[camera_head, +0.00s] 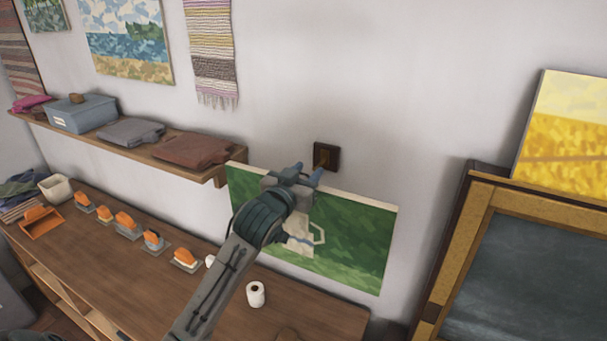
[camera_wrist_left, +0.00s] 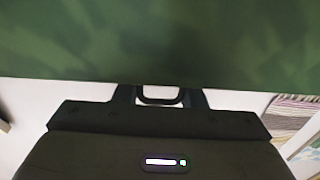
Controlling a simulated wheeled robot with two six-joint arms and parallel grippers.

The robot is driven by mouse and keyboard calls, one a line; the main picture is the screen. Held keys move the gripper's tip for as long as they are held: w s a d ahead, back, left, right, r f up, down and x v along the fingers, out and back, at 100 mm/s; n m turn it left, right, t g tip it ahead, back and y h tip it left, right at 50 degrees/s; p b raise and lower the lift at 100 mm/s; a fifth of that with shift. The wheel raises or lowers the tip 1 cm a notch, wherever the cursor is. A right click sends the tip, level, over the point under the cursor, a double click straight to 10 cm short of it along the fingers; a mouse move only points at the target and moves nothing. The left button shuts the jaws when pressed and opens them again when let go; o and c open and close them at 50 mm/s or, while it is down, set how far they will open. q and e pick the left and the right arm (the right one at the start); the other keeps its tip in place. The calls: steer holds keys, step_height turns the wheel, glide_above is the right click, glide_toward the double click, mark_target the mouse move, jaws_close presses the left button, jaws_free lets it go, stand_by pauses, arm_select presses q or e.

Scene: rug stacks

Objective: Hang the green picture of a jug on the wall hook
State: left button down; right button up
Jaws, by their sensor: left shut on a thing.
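The green picture of a jug (camera_head: 359,240) is near the wall in the head view, upright and slightly tilted, its right end lower. Its pale jug is partly hidden behind my arm. My left gripper (camera_head: 297,172) is shut on the picture's top edge. The wall hook (camera_head: 326,157), on a dark square plate, is just above that edge, right of the fingertips. I cannot tell whether the picture touches the hook. In the left wrist view the green picture (camera_wrist_left: 160,40) fills the upper part, close to the camera. My right gripper is not in view.
A wooden shelf (camera_head: 215,176) with folded cloths and a grey box (camera_head: 81,114) is left of the picture. Below is a wooden bench (camera_head: 310,314) with several orange-handled tools and a white roll (camera_head: 255,294). A framed dark board (camera_head: 530,280) stands at the right.

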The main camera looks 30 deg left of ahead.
mark_target(319, 164)
arm_select(q)
steer(key=shift+w+a+f, duration=0.1)
steer(key=shift+w+a, duration=0.05)
steer(key=shift+w, duration=1.55)
steer(key=shift+w+a+f, duration=0.1)
steer(key=shift+w, duration=1.55)
steer(key=shift+w+f, duration=0.25)
steer(key=shift+w, duration=0.5)
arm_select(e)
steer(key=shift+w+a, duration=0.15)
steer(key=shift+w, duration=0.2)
arm_select(q)
steer(key=shift+f, duration=0.3)
steer(key=c, duration=0.8)
jaws_free()
steer(key=shift+a, duration=0.15)
steer(key=shift+s, duration=0.15)
